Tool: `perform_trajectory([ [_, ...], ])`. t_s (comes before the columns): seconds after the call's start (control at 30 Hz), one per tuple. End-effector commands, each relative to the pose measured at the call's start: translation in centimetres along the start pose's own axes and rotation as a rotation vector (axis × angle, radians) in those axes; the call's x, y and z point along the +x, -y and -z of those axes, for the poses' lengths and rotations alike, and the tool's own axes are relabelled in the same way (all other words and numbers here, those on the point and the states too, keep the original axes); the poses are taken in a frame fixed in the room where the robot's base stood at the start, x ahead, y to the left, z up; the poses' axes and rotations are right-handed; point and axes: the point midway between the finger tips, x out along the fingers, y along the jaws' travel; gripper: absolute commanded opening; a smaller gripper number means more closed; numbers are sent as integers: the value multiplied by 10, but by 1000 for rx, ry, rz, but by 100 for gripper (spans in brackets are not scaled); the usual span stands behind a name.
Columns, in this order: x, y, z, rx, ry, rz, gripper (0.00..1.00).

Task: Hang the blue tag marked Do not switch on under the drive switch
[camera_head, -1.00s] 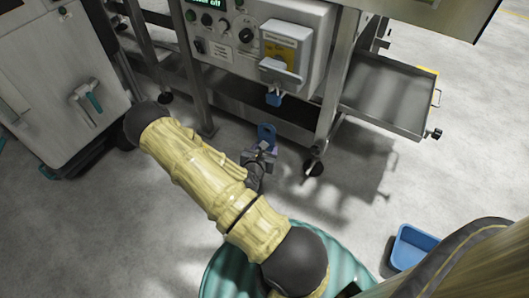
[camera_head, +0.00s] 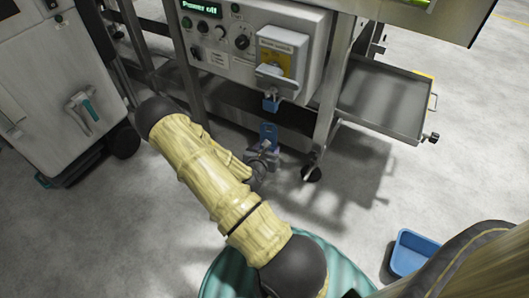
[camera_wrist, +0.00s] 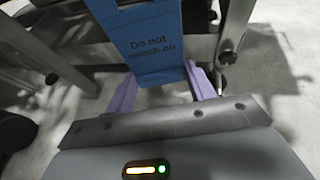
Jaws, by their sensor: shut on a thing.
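The blue tag (camera_wrist: 150,45) fills the upper middle of the wrist view, with the words "Do not switch on" readable on its face. My gripper (camera_wrist: 160,88) is shut on its lower end, with one purple finger at each side. In the head view the tag (camera_head: 268,133) stands up from my gripper (camera_head: 263,155), below the control panel. The drive switch is probably the grey and yellow unit (camera_head: 282,55) at the panel's right.
The control panel (camera_head: 218,35) has several knobs and a display reading "Power off". A metal tray (camera_head: 385,100) juts out at the right of the frame leg (camera_head: 328,115). A blue bin (camera_head: 412,252) lies at the lower right. A white cabinet (camera_head: 60,80) stands at the left.

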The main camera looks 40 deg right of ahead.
Motion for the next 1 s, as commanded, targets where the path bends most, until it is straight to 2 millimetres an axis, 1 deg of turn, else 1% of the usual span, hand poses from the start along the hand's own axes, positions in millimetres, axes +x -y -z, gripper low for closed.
perform_trajectory([
  [0.77, 34, 10, -14, 0, 1, 1, 32],
  [1.0, 29, 10, -26, 0, 0, 0, 32],
])
